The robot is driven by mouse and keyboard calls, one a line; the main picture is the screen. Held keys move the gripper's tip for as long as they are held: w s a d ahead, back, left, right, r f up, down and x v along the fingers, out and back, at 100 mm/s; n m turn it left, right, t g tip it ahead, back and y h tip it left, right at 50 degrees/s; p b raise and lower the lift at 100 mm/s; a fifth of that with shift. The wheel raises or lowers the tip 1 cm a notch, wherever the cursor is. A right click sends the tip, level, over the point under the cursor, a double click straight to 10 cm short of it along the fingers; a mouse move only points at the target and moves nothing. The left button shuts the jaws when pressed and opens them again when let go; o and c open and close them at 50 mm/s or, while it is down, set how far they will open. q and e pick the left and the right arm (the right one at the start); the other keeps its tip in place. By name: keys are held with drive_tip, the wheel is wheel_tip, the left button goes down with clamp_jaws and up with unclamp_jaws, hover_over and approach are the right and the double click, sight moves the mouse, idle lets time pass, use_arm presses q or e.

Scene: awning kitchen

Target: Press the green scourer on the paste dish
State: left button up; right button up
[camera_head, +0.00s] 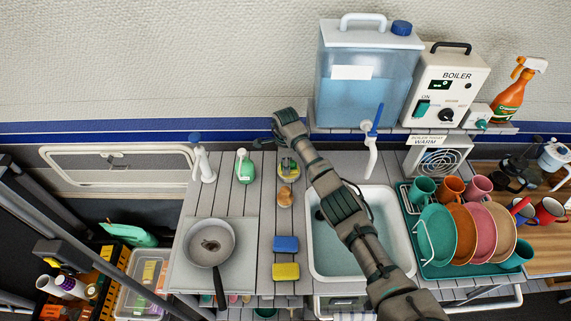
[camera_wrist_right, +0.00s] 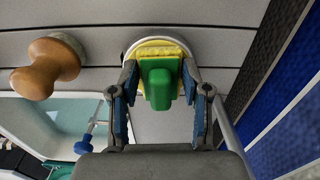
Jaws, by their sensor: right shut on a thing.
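The green scourer (camera_wrist_right: 161,84) is a small green block with a raised grip, between the two blue-padded fingers of my right gripper (camera_wrist_right: 160,90). Right behind it in the right wrist view is the paste dish (camera_wrist_right: 137,47), a round pale-rimmed dish with a yellow face. The scourer overlaps the dish's yellow face; whether they touch I cannot tell. In the head view my right gripper (camera_head: 287,160) reaches down at the back of the counter, over the dish (camera_head: 288,173), and partly hides it. My left gripper is not in view.
A wooden-handled brush (camera_wrist_right: 45,68) stands close beside the dish. Blue (camera_head: 285,244) and yellow (camera_head: 285,271) sponges lie nearer me. A green bottle (camera_head: 245,166) and pan (camera_head: 209,242) are left. The sink (camera_head: 328,262) lies under my right arm; a dish rack (camera_head: 430,268) is right.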

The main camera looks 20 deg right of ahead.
drive_tip(key=shift+f, duration=0.1)
drive_tip(key=shift+r+p, duration=1.6)
drive_tip(key=shift+r, duration=2)
drive_tip(key=shift+f, duration=0.1)
